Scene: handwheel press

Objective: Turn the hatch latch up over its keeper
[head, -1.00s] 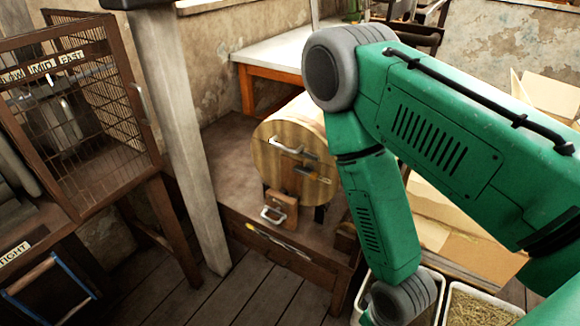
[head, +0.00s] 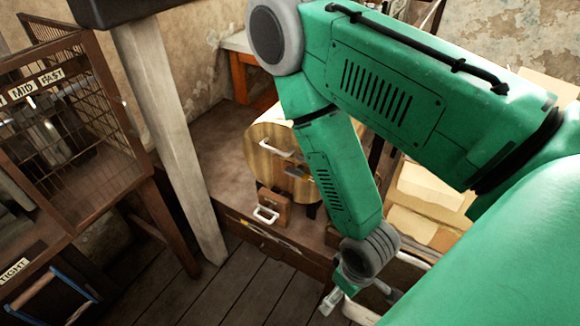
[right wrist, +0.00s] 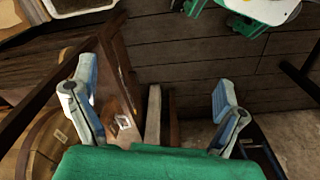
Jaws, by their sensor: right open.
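The round wooden barrel-like hatch (head: 262,165) faces forward on the brown bench, with a pale metal handle (head: 275,149) across its upper part. A small dark-and-orange latch piece (head: 293,171) sits at its right side, close to my arm's edge; my arm hides the hatch's right part, and I cannot make out the keeper. My right gripper (head: 334,298) hangs low, in front of and below the hatch, apart from it. In the right wrist view its two fingers (right wrist: 155,100) are spread wide with nothing between them. My left gripper is not in view.
A wooden block with a white handle (head: 266,214) stands below the hatch. A grey post (head: 168,140) rises left of the bench (head: 215,165). A mesh cage (head: 70,130) stands at far left. Cardboard (head: 440,195) lies behind my arm. Plank floor (head: 240,290) is open in front.

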